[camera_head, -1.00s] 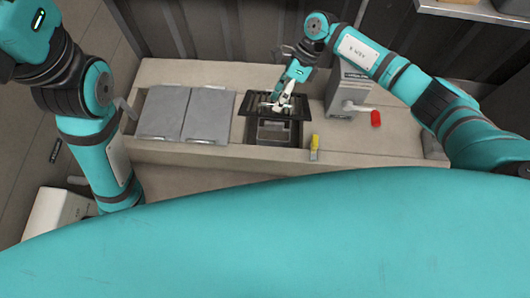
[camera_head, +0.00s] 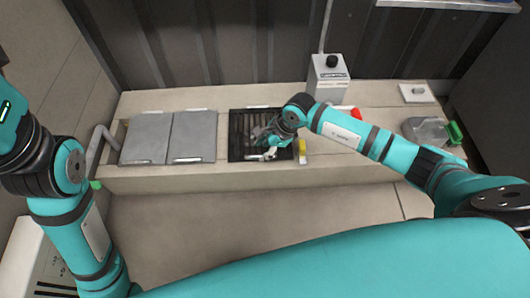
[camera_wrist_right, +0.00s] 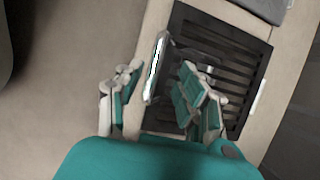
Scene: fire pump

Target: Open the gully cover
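The gully cover (camera_head: 242,132) is a dark slatted grate set in the light counter. It looks flat now, and it also shows in the right wrist view (camera_wrist_right: 222,48). A silver bar handle (camera_wrist_right: 156,66) is at its front edge. My right gripper (camera_head: 268,150) is over the cover's front right part and hides some of it. In the right wrist view, the fingers of my right gripper (camera_wrist_right: 158,92) are apart, one on each side of the handle; contact is not clear. My left arm is at the left, with its gripper out of view.
Two grey lids (camera_head: 194,137) lie left of the cover. A yellow-topped item (camera_head: 302,151) is close on its right. Floor in front is clear.

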